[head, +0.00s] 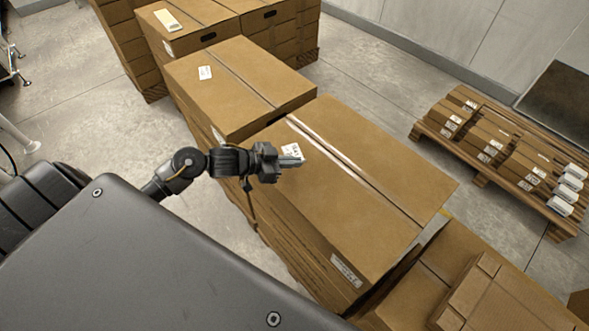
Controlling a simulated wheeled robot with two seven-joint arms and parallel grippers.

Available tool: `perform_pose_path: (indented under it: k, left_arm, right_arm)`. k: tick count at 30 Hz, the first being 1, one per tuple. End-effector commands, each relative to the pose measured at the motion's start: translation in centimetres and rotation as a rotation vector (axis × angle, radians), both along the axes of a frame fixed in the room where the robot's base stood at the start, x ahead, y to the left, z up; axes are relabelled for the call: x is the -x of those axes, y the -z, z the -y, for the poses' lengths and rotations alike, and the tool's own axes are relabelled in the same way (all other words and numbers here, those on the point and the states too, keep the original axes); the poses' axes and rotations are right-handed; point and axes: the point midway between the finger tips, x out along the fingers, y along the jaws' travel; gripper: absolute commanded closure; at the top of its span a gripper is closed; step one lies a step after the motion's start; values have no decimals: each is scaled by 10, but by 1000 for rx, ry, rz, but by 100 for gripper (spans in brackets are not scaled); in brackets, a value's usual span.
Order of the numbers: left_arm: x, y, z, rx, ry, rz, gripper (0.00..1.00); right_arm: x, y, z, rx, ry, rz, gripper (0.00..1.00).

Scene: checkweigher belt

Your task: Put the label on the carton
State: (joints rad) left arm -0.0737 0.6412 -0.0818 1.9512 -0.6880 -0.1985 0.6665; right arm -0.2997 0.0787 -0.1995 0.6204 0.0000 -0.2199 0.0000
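A white printed label (293,150) shows right at the fingertips of my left gripper (290,160), over the top of the large brown carton (375,145). The fingers partly cover the label. I cannot tell whether they grip it, or whether it lies flat on the cardboard. The fingers look close together, but their gap is too small to judge. The carton is closed, with a pale tape strip along its top seam and another white label (346,270) on its near side. My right gripper is not in view.
A second carton (245,80) with a white label (205,72) on top stands behind. More cartons (205,20) are stacked at the back. A smaller box (490,300) lies at front right. A pallet (480,180) with labelled boxes stands right, across clear floor.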

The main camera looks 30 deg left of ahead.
Motion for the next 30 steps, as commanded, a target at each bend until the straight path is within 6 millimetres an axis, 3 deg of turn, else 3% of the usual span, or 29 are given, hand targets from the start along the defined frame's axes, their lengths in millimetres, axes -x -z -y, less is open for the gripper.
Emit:
perform_pose_path:
  k: [5, 8, 14, 27, 30]
  left_arm:
    - [0, 3, 3, 1, 0, 1, 100]
    - [-1, 13, 11, 3, -2, -2, 100]
    - [-1, 38, 9, -1, -2, -1, 100]
    - [-1, 46, 8, -1, -1, 1, 100]
    - [-1, 45, 8, -2, -1, 2, 86]
  right_arm:
    - [0, 0, 2, 2, -1, -1, 0]
    - [0, -3, 2, 3, -1, 0, 0]
    - [0, -10, 3, 3, -2, 0, 0]
    - [1, -7, 2, 2, -2, -1, 0]
    - [1, -8, 2, 2, -2, -1, 0]
